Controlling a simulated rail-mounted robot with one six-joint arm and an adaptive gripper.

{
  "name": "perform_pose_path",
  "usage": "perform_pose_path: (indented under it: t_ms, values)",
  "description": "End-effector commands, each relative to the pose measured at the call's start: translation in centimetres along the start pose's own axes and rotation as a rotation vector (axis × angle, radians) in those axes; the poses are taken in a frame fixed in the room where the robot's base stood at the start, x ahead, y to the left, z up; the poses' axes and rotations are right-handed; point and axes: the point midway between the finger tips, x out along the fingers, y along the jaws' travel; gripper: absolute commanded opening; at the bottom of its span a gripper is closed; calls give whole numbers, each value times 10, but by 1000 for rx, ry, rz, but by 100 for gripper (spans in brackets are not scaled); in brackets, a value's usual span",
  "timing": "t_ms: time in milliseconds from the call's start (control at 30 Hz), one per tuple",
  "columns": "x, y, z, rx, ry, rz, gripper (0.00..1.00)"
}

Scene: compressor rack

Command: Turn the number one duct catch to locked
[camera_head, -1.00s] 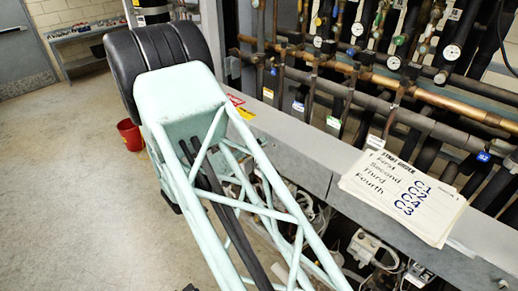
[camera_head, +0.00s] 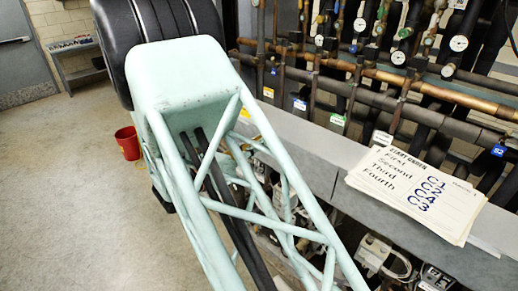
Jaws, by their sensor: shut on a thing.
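I cannot make out the number one duct catch in this view. My gripper is not in view either. My pale green lattice arm with its black joint fills the left and middle of the picture and hides part of the rack behind it. I cannot see what the arm's end touches.
A grey ledge (camera_head: 302,147) runs along the rack, with a stack of start-order papers (camera_head: 400,207) on it. Pipes with gauges and coloured tags, including a copper pipe (camera_head: 395,82), stand behind.

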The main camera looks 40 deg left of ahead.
Motion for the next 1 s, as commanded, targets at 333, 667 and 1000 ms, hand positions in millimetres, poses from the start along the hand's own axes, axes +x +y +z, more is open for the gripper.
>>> perform_pose_path:
  t_ms: [333,667,1000]
  values:
    - [0,1,-2,240,-1,0,2]
    - [0,0,-2,437,-1,0,2]
    - [0,0,0,538,0,0,2]
